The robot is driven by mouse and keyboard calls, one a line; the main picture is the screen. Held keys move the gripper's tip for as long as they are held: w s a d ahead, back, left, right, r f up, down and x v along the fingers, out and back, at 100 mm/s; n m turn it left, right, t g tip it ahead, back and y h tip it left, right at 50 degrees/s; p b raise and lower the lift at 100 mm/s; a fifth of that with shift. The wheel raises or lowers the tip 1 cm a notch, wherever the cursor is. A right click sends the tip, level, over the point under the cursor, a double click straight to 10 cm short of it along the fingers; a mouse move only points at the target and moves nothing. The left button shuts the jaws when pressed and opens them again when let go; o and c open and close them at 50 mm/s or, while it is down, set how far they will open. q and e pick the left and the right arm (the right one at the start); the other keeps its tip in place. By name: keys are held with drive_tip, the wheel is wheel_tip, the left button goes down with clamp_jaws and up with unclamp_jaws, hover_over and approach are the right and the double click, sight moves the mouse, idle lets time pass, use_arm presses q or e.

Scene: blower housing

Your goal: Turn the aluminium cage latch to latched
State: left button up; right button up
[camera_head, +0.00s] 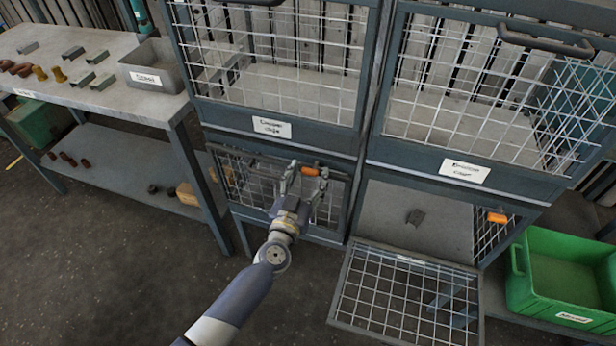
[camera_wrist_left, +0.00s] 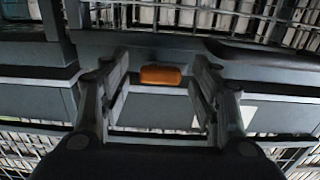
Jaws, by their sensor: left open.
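An orange latch (camera_head: 310,171) sits at the top edge of the lower left cage door (camera_head: 262,178), which is closed. My left gripper (camera_head: 306,176) is open, with one finger on either side of this latch. In the left wrist view the latch (camera_wrist_left: 161,75) lies crosswise between the two spread fingers, with a gap on both sides. A second orange latch (camera_head: 497,217) shows at the lower right cage, whose mesh door (camera_head: 408,290) hangs open. The cage labels are too blurred to read, so I cannot tell which cage is the aluminium one. My right gripper is out of view.
Two closed mesh cages stand above, with labels (camera_head: 272,127) and (camera_head: 465,171) on their lower frames. A green crate (camera_head: 562,278) stands at right. A workbench (camera_head: 130,106) with small parts and a grey bin (camera_head: 153,68) is at left.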

use_arm(q)
drive_tip(key=shift+w, duration=0.1)
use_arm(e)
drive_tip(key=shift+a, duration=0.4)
use_arm(q)
drive_tip(key=c, duration=1.1)
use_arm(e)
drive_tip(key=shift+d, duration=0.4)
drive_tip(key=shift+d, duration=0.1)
use_arm(q)
drive_tip(key=shift+n, duration=0.3)
drive_tip(key=n, duration=0.5)
drive_tip(key=n+b, duration=0.1)
drive_tip(key=n, duration=0.4)
drive_tip(key=f+n+b, duration=0.1)
drive_tip(key=n, duration=0.4)
drive_tip(key=shift+d+n, duration=0.25)
drive_tip(key=shift+n, duration=0.05)
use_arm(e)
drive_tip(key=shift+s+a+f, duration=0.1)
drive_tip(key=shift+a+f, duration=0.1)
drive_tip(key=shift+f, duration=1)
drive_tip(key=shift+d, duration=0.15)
